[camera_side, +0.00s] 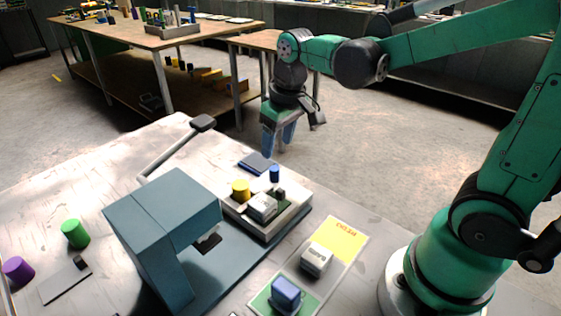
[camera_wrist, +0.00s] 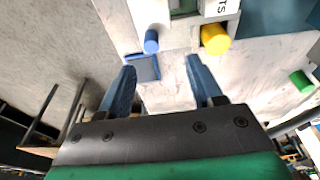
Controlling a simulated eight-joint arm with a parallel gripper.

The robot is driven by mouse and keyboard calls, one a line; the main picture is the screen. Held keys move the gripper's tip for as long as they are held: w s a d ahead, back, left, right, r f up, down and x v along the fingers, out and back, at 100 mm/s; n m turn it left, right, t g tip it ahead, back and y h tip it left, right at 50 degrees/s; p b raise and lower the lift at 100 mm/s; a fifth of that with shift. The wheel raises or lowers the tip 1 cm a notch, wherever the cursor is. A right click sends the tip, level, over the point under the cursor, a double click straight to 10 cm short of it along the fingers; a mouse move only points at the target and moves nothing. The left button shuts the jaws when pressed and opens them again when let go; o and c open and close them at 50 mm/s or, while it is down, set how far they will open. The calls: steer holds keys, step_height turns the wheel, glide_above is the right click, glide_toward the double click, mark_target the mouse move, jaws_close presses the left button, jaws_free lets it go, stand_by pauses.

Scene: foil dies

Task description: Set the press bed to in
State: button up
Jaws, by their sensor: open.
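The blue-grey press (camera_side: 165,225) stands on the table with its lever arm (camera_side: 178,150) slanting up to a dark handle (camera_side: 203,123). Its pale bed (camera_side: 238,228) lies clear of the press head, on the right side of the base. The bed carries a white block (camera_side: 262,207) on a green plate, a yellow post (camera_side: 240,190) and a blue post (camera_side: 274,173). In the wrist view the blue post (camera_wrist: 151,41) and yellow post (camera_wrist: 214,39) stand ahead of the fingers. My gripper (camera_side: 278,142) is open and empty, raised beyond the bed's far end; its fingers also show in the wrist view (camera_wrist: 160,72).
A flat blue pad (camera_side: 257,163) lies behind the bed. A yellow and green card (camera_side: 345,236) at front holds a white block (camera_side: 316,260) and a blue block (camera_side: 285,291). Green (camera_side: 75,233) and purple (camera_side: 18,270) cylinders lie left of the press.

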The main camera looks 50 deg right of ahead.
mark_target(274, 168)
steer(key=f, duration=0.1)
steer(key=w+d+f+g, duration=0.1)
steer(key=w+f+g, duration=0.1)
steer(key=shift+w+d+f, duration=0.15)
steer(key=shift+w+d, duration=0.1)
steer(key=shift+f, duration=2.8)
jaws_close()
